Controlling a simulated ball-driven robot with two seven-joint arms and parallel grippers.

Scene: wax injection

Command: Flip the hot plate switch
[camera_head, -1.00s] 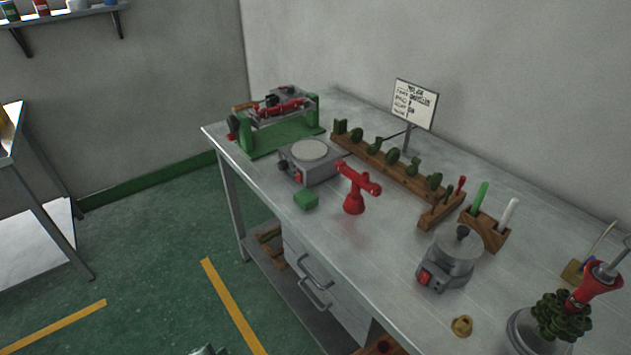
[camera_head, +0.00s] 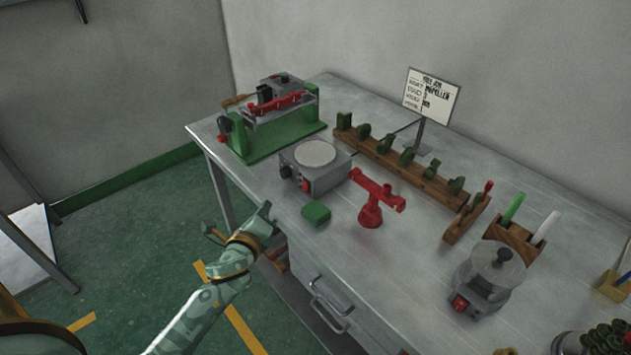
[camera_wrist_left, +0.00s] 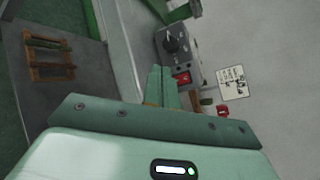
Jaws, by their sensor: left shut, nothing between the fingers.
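The hot plate (camera_head: 318,180) is a grey box with a round pale disc on top, on the table's left half. Its front carries a dark knob (camera_head: 286,172) and a red switch (camera_head: 305,185). In the left wrist view the hot plate (camera_wrist_left: 187,52) shows turned on its side, with the dark knob (camera_wrist_left: 171,43) and the red switch (camera_wrist_left: 183,78). My left gripper (camera_head: 267,207) is at the table's front edge, below and in front of the hot plate, apart from it. Its fingers (camera_wrist_left: 161,72) are shut and empty, near the switch in the wrist picture. My right gripper is not in view.
A green block (camera_head: 316,213) and a red stand (camera_head: 371,208) sit close to the hot plate's front and right. A green-framed machine (camera_head: 255,140) stands to its left. A wooden rack (camera_head: 408,170) and a lidded grey pot (camera_head: 490,278) are farther right.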

